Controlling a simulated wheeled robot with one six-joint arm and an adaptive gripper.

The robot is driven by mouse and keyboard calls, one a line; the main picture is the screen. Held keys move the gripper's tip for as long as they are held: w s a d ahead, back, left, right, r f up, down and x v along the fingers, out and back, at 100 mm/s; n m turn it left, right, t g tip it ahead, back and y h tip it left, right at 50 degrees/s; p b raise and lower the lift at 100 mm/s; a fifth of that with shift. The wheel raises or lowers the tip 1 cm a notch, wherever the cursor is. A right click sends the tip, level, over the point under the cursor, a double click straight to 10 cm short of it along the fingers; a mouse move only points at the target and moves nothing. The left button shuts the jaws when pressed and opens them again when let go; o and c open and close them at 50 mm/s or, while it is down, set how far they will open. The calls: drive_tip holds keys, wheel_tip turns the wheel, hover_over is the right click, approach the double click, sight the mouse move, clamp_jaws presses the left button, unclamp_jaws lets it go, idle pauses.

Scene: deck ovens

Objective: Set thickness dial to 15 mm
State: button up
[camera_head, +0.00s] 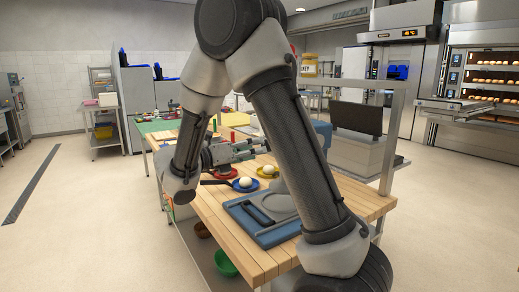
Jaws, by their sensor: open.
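I cannot make out the thickness dial or any millimetre marks in the head view. A pale grey machine with a dark upright panel (357,117) stands at the table's right side, partly behind my arm. I cannot tell whether it carries the dial. My gripper (258,149) is above the wooden table, its fingers pointing right toward the part hidden by my arm. It is open, and I see nothing between its fingers. My arm links hide much of the space between the gripper and the machine.
A metal frame post (392,140) rises at the right. A green bowl (225,263) sits below. Open floor lies left.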

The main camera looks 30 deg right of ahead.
drive_tip(key=a, duration=0.9)
drive_tip(key=shift+s, duration=0.15)
drive_tip(key=s+d+f+m+g+y, duration=0.3)
drive_tip(key=s+f+m+y, duration=0.6)
drive_tip(key=s+f+m, duration=0.15)
drive_tip(key=s+d+r+m+t+y, duration=0.4)
drive_tip(key=s+r+m+t+y, duration=0.2)
drive_tip(key=s+r+m+y, duration=0.3)
drive_tip(key=s+m, duration=0.3)
drive_tip(key=m, duration=0.2)
drive_tip(key=shift+s+t, duration=0.3)
drive_tip(key=shift+t, duration=0.1)
drive_tip(key=shift+d, duration=0.1)
